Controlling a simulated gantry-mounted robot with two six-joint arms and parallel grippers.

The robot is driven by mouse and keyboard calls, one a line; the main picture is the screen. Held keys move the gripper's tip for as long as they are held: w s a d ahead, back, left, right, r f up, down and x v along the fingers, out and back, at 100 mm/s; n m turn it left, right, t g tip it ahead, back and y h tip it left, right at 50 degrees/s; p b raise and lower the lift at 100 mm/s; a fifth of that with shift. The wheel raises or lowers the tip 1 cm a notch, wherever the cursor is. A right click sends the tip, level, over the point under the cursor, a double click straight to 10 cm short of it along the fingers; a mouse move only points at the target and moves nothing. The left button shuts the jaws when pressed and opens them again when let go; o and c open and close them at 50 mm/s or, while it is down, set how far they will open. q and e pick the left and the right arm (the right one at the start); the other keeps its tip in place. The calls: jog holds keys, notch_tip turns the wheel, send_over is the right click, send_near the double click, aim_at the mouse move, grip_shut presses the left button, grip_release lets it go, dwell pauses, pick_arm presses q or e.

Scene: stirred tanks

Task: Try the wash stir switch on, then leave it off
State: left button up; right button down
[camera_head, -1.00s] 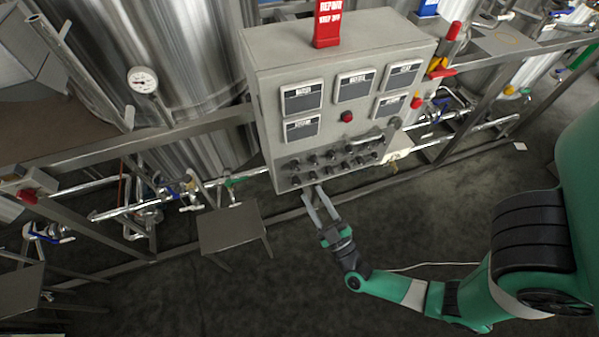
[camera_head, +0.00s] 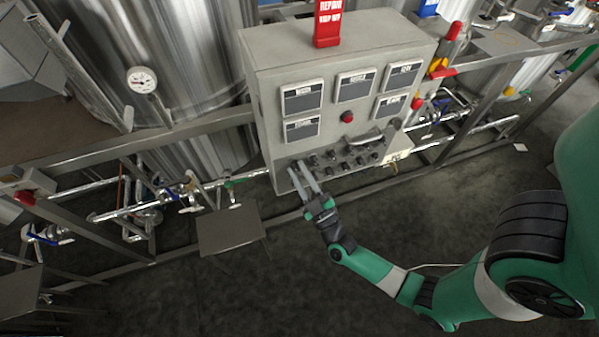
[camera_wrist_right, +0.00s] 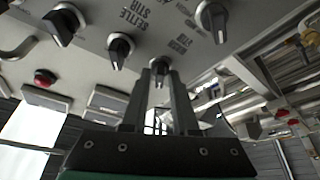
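The grey control panel (camera_head: 268,100) has rows of dark stir knobs (camera_head: 347,157) along its lower front. My right gripper (camera_head: 296,166) reaches up to the left end of these rows. In the right wrist view its two fingers (camera_wrist_right: 161,74) stand apart, with a dark knob (camera_wrist_right: 159,69) showing between their tips. I cannot tell whether they touch it. A neighbouring knob (camera_wrist_right: 120,48) lies near a "SETTLE STIR" label (camera_wrist_right: 135,12). The wash stir label cannot be read. My left gripper is not in view.
Above the knobs are dark label screens (camera_head: 355,86), a red button (camera_head: 347,116) and a metal handle (camera_head: 365,140). A red sign (camera_head: 327,22) stands on top. A small grey stand (camera_head: 229,228) is left of my gripper. Pipes and rails run behind; the floor in front is clear.

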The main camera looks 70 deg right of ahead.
jog(key=shift+m, duration=0.5)
jog(key=m+g+h, duration=0.1)
jog(key=m, duration=0.1)
jog(key=m+g+h, duration=0.1)
jog(key=m, duration=0.2)
jog(key=m+h, duration=0.1)
jog(key=m, duration=0.1)
jog(key=shift+w+a+m+g+h+b, duration=0.15)
jog(key=shift+w+m+g+h+b, duration=0.05)
jog(key=shift+m+g+h+b, duration=0.2)
jog(key=m+g+h, duration=0.1)
jog(key=m+g, duration=0.1)
jog(key=m, duration=0.2)
jog(key=m+g, duration=0.2)
jog(key=m, duration=0.2)
jog(key=shift+m+h, duration=0.4)
jog(key=c, duration=0.9)
grip_release()
